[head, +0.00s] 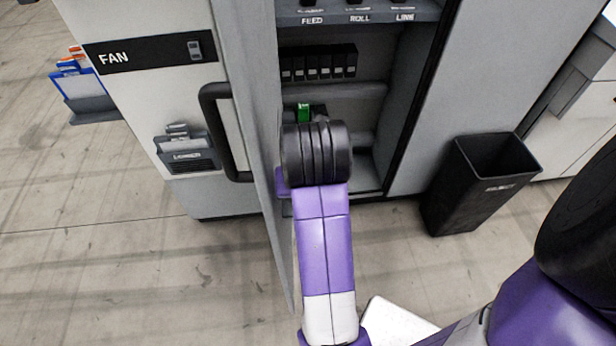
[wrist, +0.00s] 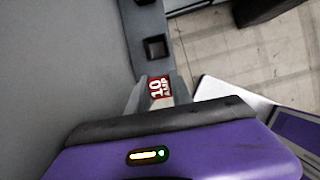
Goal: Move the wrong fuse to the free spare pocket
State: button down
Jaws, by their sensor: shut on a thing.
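A red fuse marked "10 AMP" (wrist: 159,87) is between the two grey fingers of my gripper (wrist: 160,97) in the wrist view. The gripper is shut on it. A grey strip (wrist: 143,17) with a dark square pocket (wrist: 155,47) lies just beyond the fuse; this pocket looks empty. I cannot tell whether the fuse's lower end is clear of the strip. In the head view my arm hides the gripper and the red fuse. A green block (head: 303,112), perhaps another fuse, shows inside the cabinet just above my wrist.
A black bin (head: 480,185) stands on the right.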

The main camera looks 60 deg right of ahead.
jog(key=shift+w+d+p, duration=0.55)
jog(key=shift+w+d, duration=0.1)
jog(key=shift+d, duration=0.35)
jog(key=shift+w+d+p, duration=0.55)
jog(key=shift+w+d, duration=0.1)
jog(key=shift+d, duration=0.4)
jog(key=shift+w+d+p, duration=0.55)
jog(key=shift+w+d, duration=0.1)
jog(key=shift+d, duration=0.35)
jog(key=shift+f+b, duration=0.35)
jog(key=shift+f, duration=1.35)
jog(key=shift+f, duration=0.15)
jog(key=c, duration=1.1)
grip_release()
